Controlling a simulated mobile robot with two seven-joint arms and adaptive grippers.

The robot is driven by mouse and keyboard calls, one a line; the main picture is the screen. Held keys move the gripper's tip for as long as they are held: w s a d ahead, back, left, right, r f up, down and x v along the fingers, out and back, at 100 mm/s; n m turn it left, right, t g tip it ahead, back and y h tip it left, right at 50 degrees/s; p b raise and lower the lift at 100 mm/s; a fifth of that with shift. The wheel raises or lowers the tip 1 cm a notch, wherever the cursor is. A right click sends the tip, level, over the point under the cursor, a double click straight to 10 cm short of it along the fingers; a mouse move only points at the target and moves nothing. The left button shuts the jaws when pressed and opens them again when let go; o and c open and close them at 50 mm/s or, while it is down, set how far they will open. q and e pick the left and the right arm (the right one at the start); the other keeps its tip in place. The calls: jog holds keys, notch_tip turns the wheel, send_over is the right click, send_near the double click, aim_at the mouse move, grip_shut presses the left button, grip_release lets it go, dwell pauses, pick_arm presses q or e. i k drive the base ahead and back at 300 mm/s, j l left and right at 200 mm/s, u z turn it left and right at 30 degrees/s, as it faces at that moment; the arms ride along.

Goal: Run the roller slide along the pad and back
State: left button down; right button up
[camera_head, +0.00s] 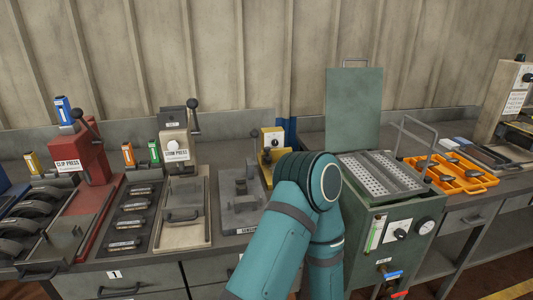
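I cannot clearly identify the roller slide or the pad in this view. A grey fixture (240,200) with raised blocks and a label on its front edge stands mid-bench, left of my teal arm. The lining press (178,145) has a pale bed with a dark-handled slide plate (183,205) at its front. Neither gripper shows. Only a bent teal arm of mine is visible, rising from the bottom centre and folding back down; it covers part of the bench.
The red clip press (85,155) and a rack of curved shoes (30,220) stand left. A dark tray (130,213) holds several pads. A green cabinet (385,225) with raised lid (352,105) and an orange tray (470,185) stand right. A yellow device (270,150) is behind my arm.

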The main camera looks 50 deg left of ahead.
aim_at(268, 158)
jog(key=u, duration=1.55)
